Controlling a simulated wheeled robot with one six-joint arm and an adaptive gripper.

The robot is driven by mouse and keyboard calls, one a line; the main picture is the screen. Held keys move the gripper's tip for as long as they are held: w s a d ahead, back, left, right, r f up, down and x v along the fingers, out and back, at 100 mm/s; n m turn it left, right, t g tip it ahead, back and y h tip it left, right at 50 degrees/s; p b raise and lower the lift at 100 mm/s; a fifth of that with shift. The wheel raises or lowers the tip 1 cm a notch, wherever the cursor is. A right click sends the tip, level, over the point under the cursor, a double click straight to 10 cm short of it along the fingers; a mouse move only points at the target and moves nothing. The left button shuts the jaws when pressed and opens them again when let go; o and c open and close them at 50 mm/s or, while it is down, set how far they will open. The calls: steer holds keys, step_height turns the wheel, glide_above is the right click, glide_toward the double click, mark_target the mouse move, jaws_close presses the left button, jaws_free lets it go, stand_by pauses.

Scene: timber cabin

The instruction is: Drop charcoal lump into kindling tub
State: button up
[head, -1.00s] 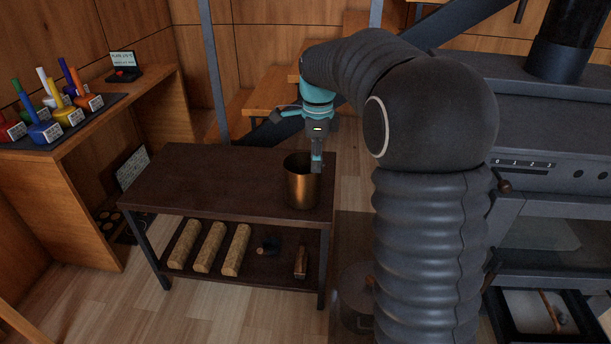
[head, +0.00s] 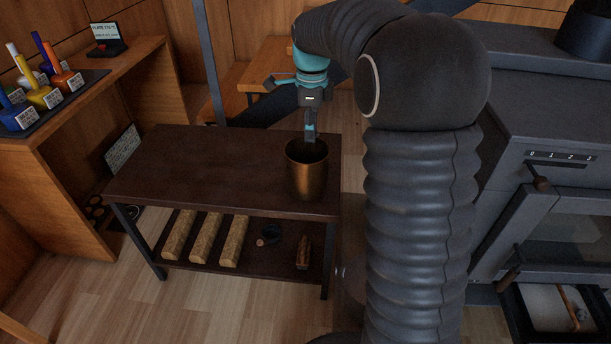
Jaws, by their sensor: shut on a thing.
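The kindling tub (head: 308,181) is a copper-coloured, open-topped bucket standing upright near the right end of the dark table's top. My gripper (head: 310,143) points down over the tub's mouth, with its fingertips at about the rim's height. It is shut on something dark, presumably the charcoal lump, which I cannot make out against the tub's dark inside. Whether the fingertips are inside the rim or just behind it is hard to tell.
The dark table (head: 190,170) is otherwise bare on top. Its lower shelf holds several logs (head: 206,238), a dark round item (head: 268,235) and a small brown item (head: 303,252). A grey stove (head: 560,175) stands at right. A wooden desk (head: 90,95) with coloured items is at left.

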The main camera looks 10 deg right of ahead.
steer(key=shift+f+b, duration=0.8)
steer(key=shift+f, duration=0.55)
steer(key=o, duration=0.9)
steer(key=shift+a, duration=0.1)
steer(key=shift+r, duration=0.15)
step_height(320, 180, up, 12)
steer(key=shift+f, duration=0.1)
